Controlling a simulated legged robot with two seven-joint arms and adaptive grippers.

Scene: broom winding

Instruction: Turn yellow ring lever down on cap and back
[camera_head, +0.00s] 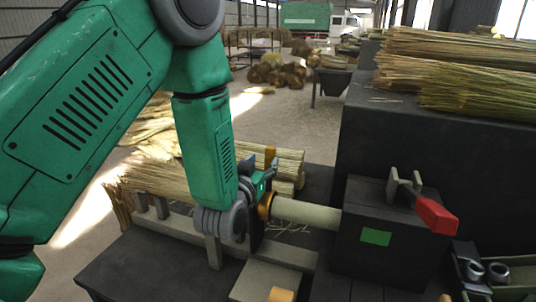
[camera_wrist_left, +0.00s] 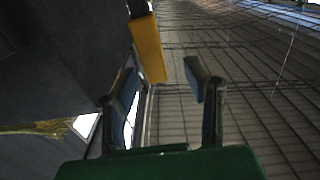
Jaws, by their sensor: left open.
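The yellow ring (camera_head: 265,205) sits around the left end of a pale cylinder (camera_head: 307,213) on the dark machine. Its yellow lever (camera_head: 270,154) stands upright above it. In the left wrist view the yellow lever (camera_wrist_left: 148,47) shows as a bar ahead of the fingers, nearer the left finger. My left gripper (camera_head: 262,173) is beside the lever, and it also shows in the wrist view (camera_wrist_left: 161,82) with its two fingers apart and nothing held between them. I cannot tell whether a finger touches the lever. My left forearm hides part of the ring area.
A dark machine block with a red-handled lever (camera_head: 437,215) and a green button plate (camera_head: 376,237) stands to the right. Straw bundles (camera_head: 460,80) lie on top of the machine, and more straw (camera_head: 160,180) lies behind my left arm.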

